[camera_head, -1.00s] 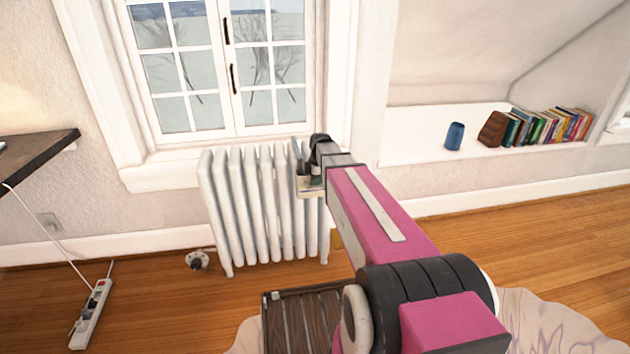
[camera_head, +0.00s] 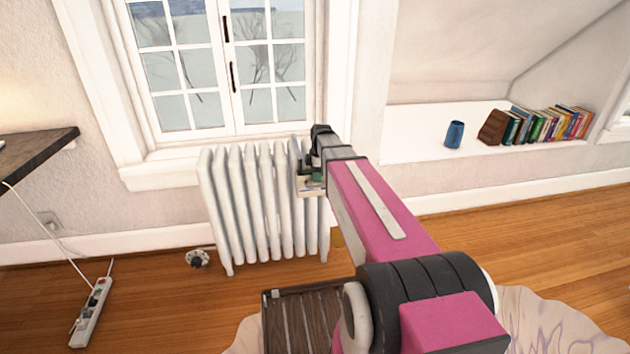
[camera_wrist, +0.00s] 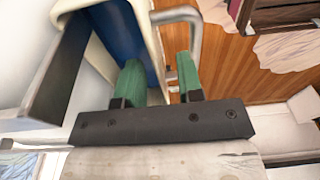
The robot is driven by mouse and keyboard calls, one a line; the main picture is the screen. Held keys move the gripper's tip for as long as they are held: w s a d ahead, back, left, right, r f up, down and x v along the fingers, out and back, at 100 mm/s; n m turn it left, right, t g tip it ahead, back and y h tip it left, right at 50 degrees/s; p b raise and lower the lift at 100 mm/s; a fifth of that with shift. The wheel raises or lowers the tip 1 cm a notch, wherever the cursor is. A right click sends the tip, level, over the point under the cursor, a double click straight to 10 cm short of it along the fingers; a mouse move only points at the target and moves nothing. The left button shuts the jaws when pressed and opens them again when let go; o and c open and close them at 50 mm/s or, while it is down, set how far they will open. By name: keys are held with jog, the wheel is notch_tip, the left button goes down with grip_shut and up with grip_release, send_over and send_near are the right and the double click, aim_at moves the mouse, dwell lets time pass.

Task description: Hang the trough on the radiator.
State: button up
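The white ribbed radiator (camera_head: 245,205) stands under the window. The trough (camera_head: 309,192) is a small, pale piece at the radiator's right end, partly hidden by my arm. In the wrist view the trough (camera_wrist: 153,38) has a cream rim, a blue inside and a curved metal handle. My gripper (camera_wrist: 160,80) has two green fingertips set apart. The left one overlaps the blue inside, and the right one is beyond the wall by the handle. My gripper looks open; whether the fingers touch the trough is unclear. I cannot tell whether the trough rests on the radiator.
A dark slatted crate (camera_head: 305,318) stands on the floor by my arm. A power strip (camera_head: 90,312) lies at left, below a dark desk (camera_head: 35,150). A blue vase (camera_head: 454,134) and books (camera_head: 545,124) stand in the niche.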

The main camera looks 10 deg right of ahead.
jog(key=r, duration=0.5)
jog(key=d+r, duration=0.1)
jog(key=r, duration=0.1)
jog(key=shift+r, duration=0.4)
jog(key=s+f+m, duration=0.7)
jog(key=s+m, duration=0.2)
jog(key=s, duration=0.1)
jog(key=s+a+f+m+h, duration=0.1)
jog(key=s+f+m, duration=0.6)
jog(key=s+m, duration=0.2)
jog(key=shift+s+a, duration=0.2)
jog(key=shift+s, duration=0.95)
